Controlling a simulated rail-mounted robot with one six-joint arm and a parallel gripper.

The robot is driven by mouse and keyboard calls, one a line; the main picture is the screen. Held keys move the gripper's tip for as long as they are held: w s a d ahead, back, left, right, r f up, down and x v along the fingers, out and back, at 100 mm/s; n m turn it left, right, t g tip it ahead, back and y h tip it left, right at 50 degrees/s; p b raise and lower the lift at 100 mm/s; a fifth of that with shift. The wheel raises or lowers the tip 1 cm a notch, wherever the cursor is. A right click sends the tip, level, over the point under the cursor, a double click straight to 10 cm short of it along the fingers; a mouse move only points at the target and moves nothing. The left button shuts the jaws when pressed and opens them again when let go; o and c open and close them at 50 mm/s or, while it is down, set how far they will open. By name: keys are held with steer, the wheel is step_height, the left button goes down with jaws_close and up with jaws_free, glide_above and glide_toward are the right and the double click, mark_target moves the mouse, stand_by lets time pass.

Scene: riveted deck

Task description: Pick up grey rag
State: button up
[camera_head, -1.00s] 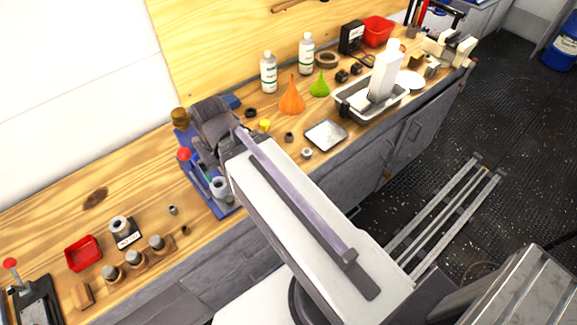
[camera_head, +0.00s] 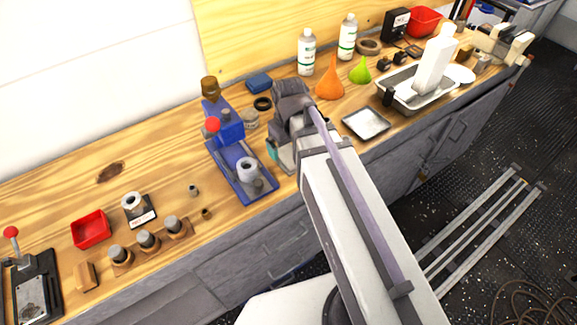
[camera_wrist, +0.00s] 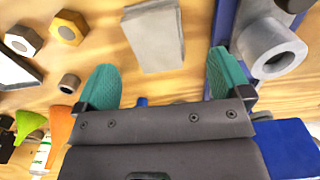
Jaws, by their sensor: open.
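The grey rag (camera_wrist: 153,36) lies as a flat, folded piece on the wooden bench, at top centre of the wrist view. My gripper (camera_wrist: 162,80) is open and empty, with its teal fingertips apart. In the wrist view the rag shows beyond the gap between the fingertips, apart from both. In the head view my gripper (camera_head: 276,150) is over the bench just right of the blue press. There my wrist covers most of the area around the rag.
The blue press (camera_head: 232,165) with a grey cylinder (camera_wrist: 270,47) stands close beside my gripper. Hex nuts (camera_wrist: 68,27) lie on the other side. A metal tray (camera_head: 366,123), orange funnel (camera_head: 330,86) and white bottles (camera_head: 307,52) stand farther right.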

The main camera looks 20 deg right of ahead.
mark_target(290, 158)
steer(key=f+b, duration=0.2)
steer(key=f, duration=0.1)
steer(key=f+b, duration=0.3)
steer(key=shift+s+d+f, duration=0.15)
steer(key=shift+d+f, duration=0.05)
steer(key=shift+r, duration=0.2)
steer(key=shift+c, duration=0.4)
steer(key=c, duration=0.9)
